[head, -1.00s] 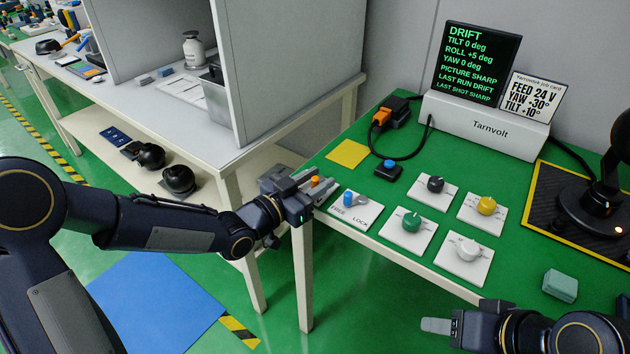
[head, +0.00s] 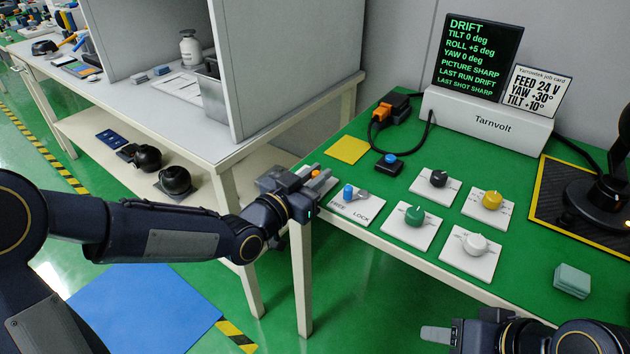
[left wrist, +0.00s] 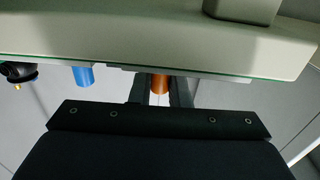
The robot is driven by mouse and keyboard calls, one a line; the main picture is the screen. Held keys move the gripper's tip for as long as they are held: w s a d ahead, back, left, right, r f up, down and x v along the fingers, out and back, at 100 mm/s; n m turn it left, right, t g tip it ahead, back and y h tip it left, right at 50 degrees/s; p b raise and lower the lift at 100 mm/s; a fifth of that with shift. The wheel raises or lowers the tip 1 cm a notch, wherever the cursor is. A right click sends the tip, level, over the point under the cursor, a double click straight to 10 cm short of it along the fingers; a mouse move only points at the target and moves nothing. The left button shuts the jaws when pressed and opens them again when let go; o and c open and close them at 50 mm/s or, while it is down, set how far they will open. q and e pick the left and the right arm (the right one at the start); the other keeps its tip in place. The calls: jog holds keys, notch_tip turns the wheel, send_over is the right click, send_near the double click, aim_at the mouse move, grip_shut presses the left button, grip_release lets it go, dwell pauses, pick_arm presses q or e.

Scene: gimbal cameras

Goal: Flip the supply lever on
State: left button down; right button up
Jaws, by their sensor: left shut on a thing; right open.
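My left gripper (head: 312,180) is at the front left corner of the green bench, shut on an orange cylindrical piece (head: 316,173). The piece shows between the fingers in the left wrist view (left wrist: 160,84). Its base is hidden, so I cannot tell for certain whether it is the supply lever or how it is set. Beside it lies a white plate (head: 340,207) marked FREE and LOCK, with a blue peg (head: 348,191) and a small grey lever (head: 362,195). My right gripper (head: 437,334) is open and empty at the bottom, partly hidden.
White plates carry black (head: 438,179), yellow (head: 492,200), green (head: 415,215) and white (head: 475,243) knobs. A blue button (head: 390,159) is behind. The Tarnvolt unit (head: 493,119) bears a screen reading DRIFT (head: 478,55) and a job card (head: 536,91). A teal block (head: 572,280) lies front right.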

pick_arm(q)
jog(key=c, duration=1.5)
grip_release()
jog(key=shift+o, duration=0.2)
jog(key=v, duration=0.8)
jog(key=shift+p, duration=0.35)
jog(key=shift+d, duration=0.1)
